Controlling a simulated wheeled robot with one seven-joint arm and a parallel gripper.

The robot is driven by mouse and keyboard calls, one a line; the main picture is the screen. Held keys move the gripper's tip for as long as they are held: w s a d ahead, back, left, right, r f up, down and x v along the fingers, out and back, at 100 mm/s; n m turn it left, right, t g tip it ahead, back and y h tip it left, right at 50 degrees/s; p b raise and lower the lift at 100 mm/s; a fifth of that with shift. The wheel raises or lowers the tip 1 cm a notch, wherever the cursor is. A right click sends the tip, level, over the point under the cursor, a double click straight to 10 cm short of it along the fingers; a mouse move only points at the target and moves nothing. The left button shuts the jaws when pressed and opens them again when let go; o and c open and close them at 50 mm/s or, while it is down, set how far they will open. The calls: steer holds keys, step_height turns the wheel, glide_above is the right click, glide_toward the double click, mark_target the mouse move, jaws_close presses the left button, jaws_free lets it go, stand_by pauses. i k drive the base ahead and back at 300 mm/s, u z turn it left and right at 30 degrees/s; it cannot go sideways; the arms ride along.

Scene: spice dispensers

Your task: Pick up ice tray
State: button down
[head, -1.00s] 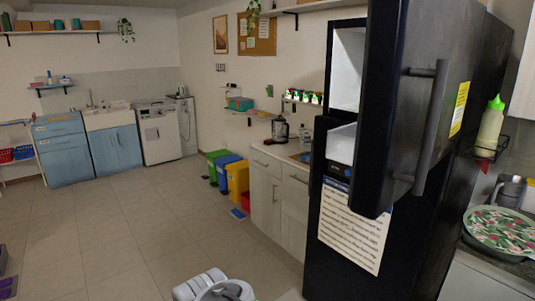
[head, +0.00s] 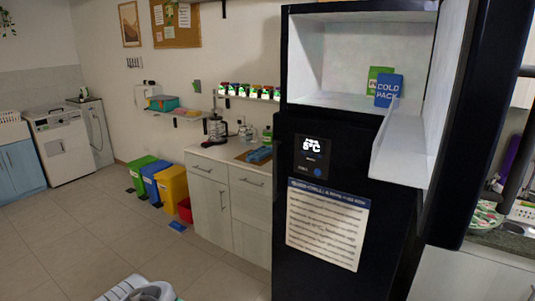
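No object is clearly recognisable as an ice tray. The black fridge's upper compartment (head: 340,62) is open, with a white interior. A blue cold pack (head: 388,90) and a green box (head: 374,78) stand on its floor at the right. A small blue object (head: 259,155) lies on a board on the counter, too small to identify. The fridge door (head: 468,130) stands open to the right, with a white shelf on its inner side. My gripper is not in view; only a white and grey part of my own body shows at the bottom edge.
A counter with drawers (head: 228,205) stands left of the fridge, with a blender (head: 216,128) on it. Green, blue and yellow bins (head: 173,184) stand further left. The tiled floor (head: 80,235) at left is clear. The open door blocks the right side.

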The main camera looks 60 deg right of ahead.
mark_target(261, 153)
steer(key=z, duration=0.6)
steer(key=i, duration=0.75)
steer(key=z, duration=0.75)
steer(key=i, duration=1.3)
steer(key=u, duration=0.95)
steer(key=i, duration=2.25)
steer(key=z, duration=1.5)
steer(key=i, duration=0.75)
steer(key=z, duration=0.85)
